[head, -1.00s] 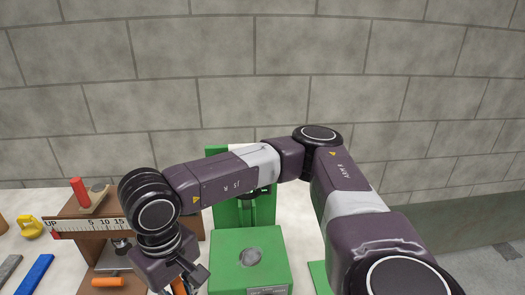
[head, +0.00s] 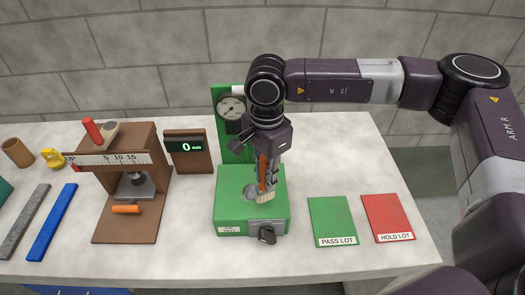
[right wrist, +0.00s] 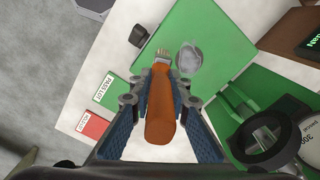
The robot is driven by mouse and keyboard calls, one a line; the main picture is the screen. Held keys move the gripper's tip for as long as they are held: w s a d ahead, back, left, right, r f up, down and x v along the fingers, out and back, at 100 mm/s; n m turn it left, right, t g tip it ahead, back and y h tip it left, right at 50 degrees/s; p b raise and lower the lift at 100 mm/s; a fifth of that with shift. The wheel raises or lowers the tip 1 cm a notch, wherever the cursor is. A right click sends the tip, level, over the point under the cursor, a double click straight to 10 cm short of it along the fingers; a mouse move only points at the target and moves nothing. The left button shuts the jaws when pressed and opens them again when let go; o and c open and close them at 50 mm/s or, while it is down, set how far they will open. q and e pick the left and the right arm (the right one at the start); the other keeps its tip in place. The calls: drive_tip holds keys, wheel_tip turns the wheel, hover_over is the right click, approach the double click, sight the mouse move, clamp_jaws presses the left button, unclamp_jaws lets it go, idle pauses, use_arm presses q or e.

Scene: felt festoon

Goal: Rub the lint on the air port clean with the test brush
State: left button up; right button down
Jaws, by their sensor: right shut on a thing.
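My right gripper (head: 268,172) is shut on the orange handle of the test brush (right wrist: 160,110). The brush points down, and its pale bristles (head: 265,197) are at the top of the green tester box (head: 228,218). The grey lint patch (head: 249,191) covers the air port on that top; the port itself is hidden. The bristles are at the patch's right edge in the head view. In the right wrist view the bristles show just beside the grey patch (right wrist: 189,60). I cannot tell whether they touch it. My left gripper is not in view.
A round gauge (head: 231,107) on a green panel stands behind the box. A green PASS LOT mat (head: 332,219) and a red HOLD LOT mat (head: 387,215) lie to the right. A brown scale stand (head: 130,205) and a small display (head: 187,150) stand left.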

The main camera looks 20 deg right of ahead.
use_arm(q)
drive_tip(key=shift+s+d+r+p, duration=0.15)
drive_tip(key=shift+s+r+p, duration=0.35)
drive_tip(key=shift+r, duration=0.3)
use_arm(e)
drive_tip(key=w+m, duration=0.2)
drive_tip(key=w+r+m, duration=0.1)
drive_tip(key=m, duration=0.1)
drive_tip(key=shift+w+a+r+m, duration=0.2)
drive_tip(key=shift+w+m, duration=0.1)
drive_tip(key=shift+w, duration=0.1)
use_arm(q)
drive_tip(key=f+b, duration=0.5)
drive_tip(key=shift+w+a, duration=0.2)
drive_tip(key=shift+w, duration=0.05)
use_arm(e)
wheel_tip(320, 180, down, 5)
drive_tip(key=shift+r, duration=0.2)
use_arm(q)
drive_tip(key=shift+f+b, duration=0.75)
use_arm(e)
drive_tip(key=shift+f, duration=0.75)
use_arm(q)
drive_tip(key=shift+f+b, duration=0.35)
drive_tip(key=shift+b, duration=0.05)
use_arm(e)
drive_tip(key=shift+s+f, duration=0.1)
drive_tip(key=shift+f, duration=0.05)
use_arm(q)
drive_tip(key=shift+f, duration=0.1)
